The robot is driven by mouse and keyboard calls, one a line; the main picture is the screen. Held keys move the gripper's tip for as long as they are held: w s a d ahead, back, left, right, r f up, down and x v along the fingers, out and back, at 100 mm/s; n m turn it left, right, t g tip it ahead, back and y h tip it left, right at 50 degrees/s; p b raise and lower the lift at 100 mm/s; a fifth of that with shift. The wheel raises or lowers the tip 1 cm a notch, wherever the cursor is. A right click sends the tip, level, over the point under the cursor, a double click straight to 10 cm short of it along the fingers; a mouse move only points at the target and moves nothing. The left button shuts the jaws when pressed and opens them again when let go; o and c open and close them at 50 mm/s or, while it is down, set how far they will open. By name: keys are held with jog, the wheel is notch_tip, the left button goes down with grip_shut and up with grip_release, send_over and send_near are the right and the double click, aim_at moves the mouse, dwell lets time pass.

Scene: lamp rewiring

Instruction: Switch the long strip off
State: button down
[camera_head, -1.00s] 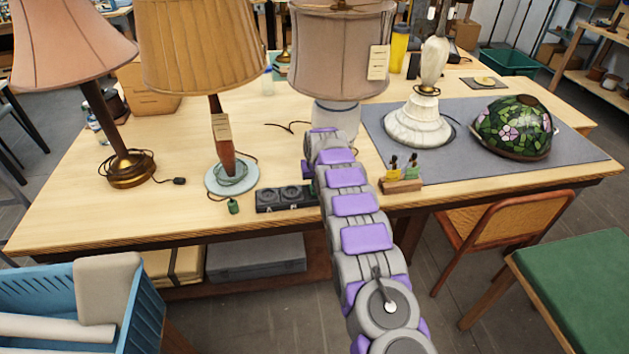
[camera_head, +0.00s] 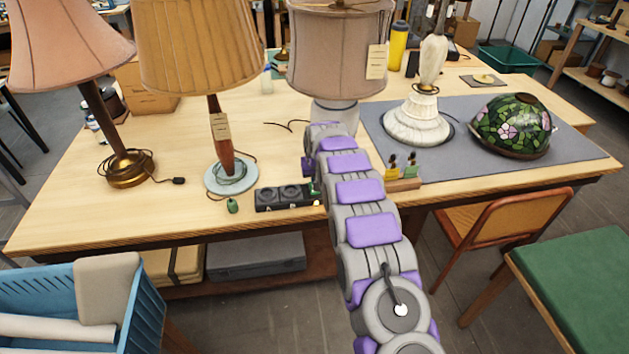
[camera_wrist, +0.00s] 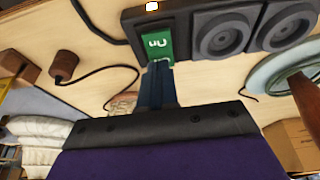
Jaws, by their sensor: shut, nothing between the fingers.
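The long strip (camera_head: 282,197) is a dark bar with round sockets near the table's front edge, left of my arm. In the wrist view the strip (camera_wrist: 245,32) lies across the top, with two sockets showing. Its green switch (camera_wrist: 153,43) bears lettering that looks like "On", seen upside down. A small pale light (camera_wrist: 152,6) glows by that end. My gripper (camera_wrist: 157,68) is shut and empty, its fingertips at the switch's lower edge; I cannot tell whether they touch. In the head view my arm hides the gripper's fingers.
A pleated lamp's pale base (camera_head: 232,177) stands left of the strip, with a green plug (camera_head: 233,206) near it. A shaded lamp (camera_head: 336,55) stands behind my arm. A wooden block (camera_head: 403,184) with small tools lies right of my arm.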

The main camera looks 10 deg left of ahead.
jog(key=a+p+v, duration=0.1)
jog(key=p+v, duration=0.1)
jog(key=v, duration=0.9)
jog(key=shift+d+r, duration=0.25)
jog(key=shift+d, duration=0.25)
jog(key=shift+a, duration=0.1)
jog(key=shift+w, duration=0.1)
jog(key=shift+w+a+r+p, duration=0.15)
jog(key=shift+w+a+p, duration=0.3)
jog(key=shift+p, duration=0.65)
jog(key=shift+w, duration=0.15)
